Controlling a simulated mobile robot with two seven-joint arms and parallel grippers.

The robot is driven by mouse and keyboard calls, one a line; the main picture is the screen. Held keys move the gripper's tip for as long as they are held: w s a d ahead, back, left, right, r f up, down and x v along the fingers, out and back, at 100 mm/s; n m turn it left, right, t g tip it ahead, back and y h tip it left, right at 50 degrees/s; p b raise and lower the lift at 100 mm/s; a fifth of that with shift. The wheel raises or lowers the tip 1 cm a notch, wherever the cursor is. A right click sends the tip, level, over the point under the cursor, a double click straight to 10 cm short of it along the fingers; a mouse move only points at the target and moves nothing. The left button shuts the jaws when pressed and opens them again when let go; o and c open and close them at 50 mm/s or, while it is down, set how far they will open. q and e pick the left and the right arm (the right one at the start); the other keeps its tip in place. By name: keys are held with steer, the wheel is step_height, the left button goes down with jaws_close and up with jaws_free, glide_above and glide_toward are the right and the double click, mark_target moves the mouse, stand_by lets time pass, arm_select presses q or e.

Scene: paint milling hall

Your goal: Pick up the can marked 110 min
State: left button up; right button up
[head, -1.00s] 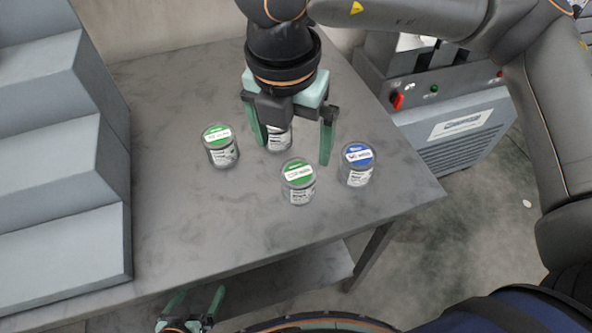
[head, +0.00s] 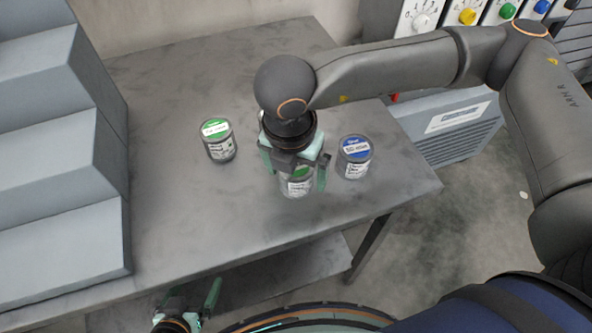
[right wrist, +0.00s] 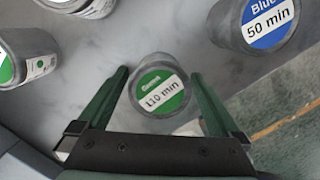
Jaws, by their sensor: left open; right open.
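The can marked 110 min (right wrist: 162,92) has a green lid with a white label and stands upright on the table. In the head view this can (head: 297,187) is partly covered by my right gripper (head: 296,172). In the right wrist view my right gripper (right wrist: 159,76) is open, with one finger on each side of the can and gaps between fingers and lid. I cannot tell how far down the fingers reach. My left gripper (head: 194,297) is open and empty at the bottom of the head view, low by the table's front edge.
A blue-lidded can marked 50 min (right wrist: 268,22) stands close to the right; it also shows in the head view (head: 354,158). A green-lidded can (head: 219,141) stands to the left. Another can (right wrist: 85,6) is behind, hidden in the head view. Grey stepped block (head: 60,170) at left.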

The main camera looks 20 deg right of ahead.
steer(key=shift+f, duration=0.15)
steer(key=c, duration=1.5)
